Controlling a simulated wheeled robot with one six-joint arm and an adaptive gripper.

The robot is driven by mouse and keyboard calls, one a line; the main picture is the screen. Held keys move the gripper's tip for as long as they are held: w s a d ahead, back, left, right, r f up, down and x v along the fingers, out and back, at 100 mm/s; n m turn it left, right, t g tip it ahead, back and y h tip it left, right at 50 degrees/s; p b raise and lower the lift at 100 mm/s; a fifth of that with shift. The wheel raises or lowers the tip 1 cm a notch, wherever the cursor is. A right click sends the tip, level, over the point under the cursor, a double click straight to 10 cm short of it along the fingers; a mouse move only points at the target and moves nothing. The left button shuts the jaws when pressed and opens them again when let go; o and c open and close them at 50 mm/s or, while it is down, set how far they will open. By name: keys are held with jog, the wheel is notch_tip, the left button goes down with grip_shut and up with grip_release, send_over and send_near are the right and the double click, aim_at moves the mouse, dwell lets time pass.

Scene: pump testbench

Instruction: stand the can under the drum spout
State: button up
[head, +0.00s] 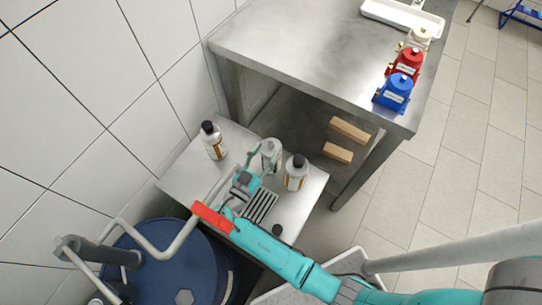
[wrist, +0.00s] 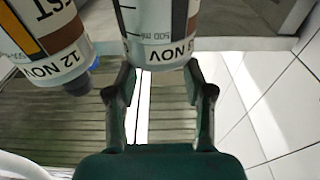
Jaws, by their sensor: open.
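A pale container (head: 271,155), probably the can, stands on the low steel bench in the head view, just beyond my gripper (head: 252,172). In the wrist view a labelled 500 ml container (wrist: 158,40) is between or just beyond the fingertips of my open gripper (wrist: 160,85); whether they touch it is unclear. I cannot tell for certain which container in the head view this is. The blue drum (head: 165,262) stands at the lower left. A pale bent pipe (head: 180,240), apparently its spout, runs toward the bench; its end is hidden near my gripper.
Black-capped bottles stand on the bench left (head: 213,142) and right (head: 296,173). A second labelled container (wrist: 45,40) is at upper left in the wrist view. A slotted grate (head: 260,207) lies beside my gripper. The higher steel table (head: 300,45) stands behind.

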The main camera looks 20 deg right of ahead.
aim_at(269, 147)
jog(key=shift+x, duration=1.85)
grip_shut()
